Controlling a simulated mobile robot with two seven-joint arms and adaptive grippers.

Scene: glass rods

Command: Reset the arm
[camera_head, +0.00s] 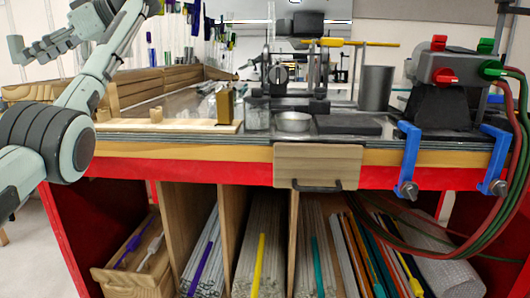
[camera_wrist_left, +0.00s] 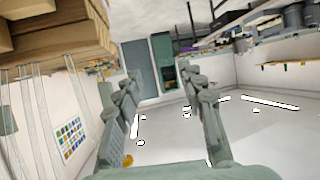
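My left arm comes in from the left in the head view and is raised over the left end of the workbench. Its gripper (camera_head: 30,50) points left, away from the bench, near the wall. In the left wrist view, the two fingers of the left gripper (camera_wrist_left: 161,88) stand well apart with nothing between them. My right arm and right gripper are in neither view.
The workbench (camera_head: 220,152) holds a red-and-green-knobbed torch (camera_head: 440,68), a metal cylinder (camera_head: 376,88) and a burner stand (camera_head: 285,75). Blue clamps (camera_head: 408,155) grip its front edge. Shelves of glass rods (camera_head: 262,240) lie below. Wooden bins (camera_head: 150,85) stand near the left arm.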

